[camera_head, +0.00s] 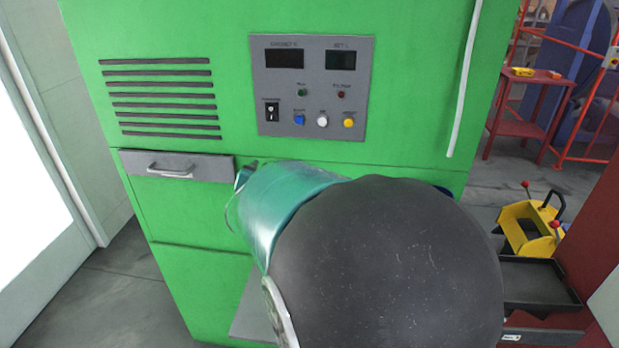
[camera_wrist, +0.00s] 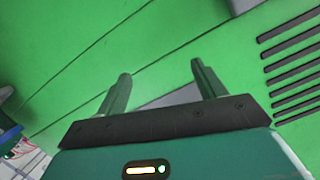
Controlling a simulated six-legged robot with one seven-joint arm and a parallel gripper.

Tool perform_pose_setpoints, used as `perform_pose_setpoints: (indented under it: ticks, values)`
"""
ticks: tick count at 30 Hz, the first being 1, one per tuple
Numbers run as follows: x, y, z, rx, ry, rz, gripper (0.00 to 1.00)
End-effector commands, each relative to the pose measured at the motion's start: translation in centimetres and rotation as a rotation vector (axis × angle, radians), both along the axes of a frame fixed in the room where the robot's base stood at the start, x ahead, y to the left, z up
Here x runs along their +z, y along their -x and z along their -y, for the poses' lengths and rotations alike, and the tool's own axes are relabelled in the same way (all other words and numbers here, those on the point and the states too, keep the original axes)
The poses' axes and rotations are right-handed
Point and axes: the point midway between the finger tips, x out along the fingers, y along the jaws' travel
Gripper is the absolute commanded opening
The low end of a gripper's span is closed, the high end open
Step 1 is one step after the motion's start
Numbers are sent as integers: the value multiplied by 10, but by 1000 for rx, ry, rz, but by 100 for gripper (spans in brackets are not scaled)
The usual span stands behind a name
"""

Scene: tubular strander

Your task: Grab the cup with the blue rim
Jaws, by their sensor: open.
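Beyond the fingers is the green cabinet front (camera_wrist: 90,35), with a grey surface partly hidden behind the gripper. In the head view my arm covers the middle and lower right, and most of my gripper is hidden; only a dark tip shows near the drawer's right end.
The green cabinet (camera_head: 215,290) has a grey drawer (camera_head: 150,165) with a handle, vent slots (camera_head: 165,97) and a control panel (camera_head: 312,85). At right are a yellow tool holder (camera_head: 520,228), a black tray (camera_head: 535,280) and a red table (camera_head: 525,80). Floor shows at lower left.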

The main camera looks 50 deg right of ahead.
Motion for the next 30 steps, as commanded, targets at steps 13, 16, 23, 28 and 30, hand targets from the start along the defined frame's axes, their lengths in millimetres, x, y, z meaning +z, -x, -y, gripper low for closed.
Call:
perform_pose_setpoints:
  ticks: [13,16,23,28,30]
  values:
    - [-67,206,118,-1046,212,-271,70]
    - [-71,228,116,-1148,231,-328,70]
    - [-71,252,136,-1189,239,-348,70]
    - [-71,273,164,-1187,238,-347,70]
    - [-71,279,174,-1186,239,-346,70]
